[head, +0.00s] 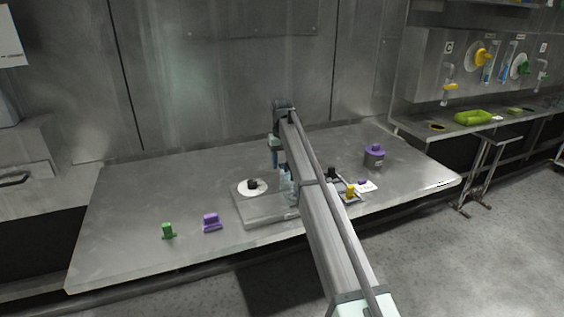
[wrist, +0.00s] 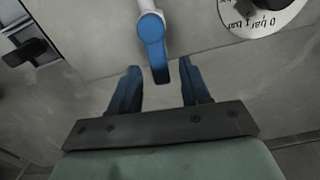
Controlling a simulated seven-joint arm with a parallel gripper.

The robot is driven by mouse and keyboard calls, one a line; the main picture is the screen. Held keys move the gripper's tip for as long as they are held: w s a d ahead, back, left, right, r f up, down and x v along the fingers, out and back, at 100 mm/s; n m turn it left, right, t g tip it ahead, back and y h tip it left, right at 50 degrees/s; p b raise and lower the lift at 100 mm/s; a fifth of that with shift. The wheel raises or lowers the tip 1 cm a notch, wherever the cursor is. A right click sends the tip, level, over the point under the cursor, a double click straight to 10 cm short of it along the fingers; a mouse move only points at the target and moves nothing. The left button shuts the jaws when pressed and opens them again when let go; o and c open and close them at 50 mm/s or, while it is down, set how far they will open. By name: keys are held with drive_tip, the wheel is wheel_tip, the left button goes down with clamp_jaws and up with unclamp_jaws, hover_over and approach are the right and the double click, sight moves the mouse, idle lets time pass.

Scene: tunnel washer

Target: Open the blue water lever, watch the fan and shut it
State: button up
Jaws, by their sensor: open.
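The blue water lever (wrist: 153,35) sits on a white pipe fitting at the top of the wrist view, its handle pointing toward my gripper. My gripper (wrist: 159,68) is open, with one blue finger on each side of the lever's end. I cannot tell whether either finger touches it. In the head view my gripper (head: 284,185) is low over the grey panel (head: 262,215), and my arm hides part of that area. I cannot pick out the fan in either view.
A white dial (wrist: 285,18) marked in bar is at the wrist view's top right; a black handle (wrist: 25,50) is at its left. On the bench stand a green piece (head: 168,231), a purple piece (head: 211,222) and a purple-lidded pot (head: 374,155). The bench's left part is mostly clear.

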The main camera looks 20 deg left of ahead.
sight(282, 165)
wheel_tip(282, 165, up, 14)
idle(0.6)
drive_tip(key=shift+f, duration=0.1)
idle(0.4)
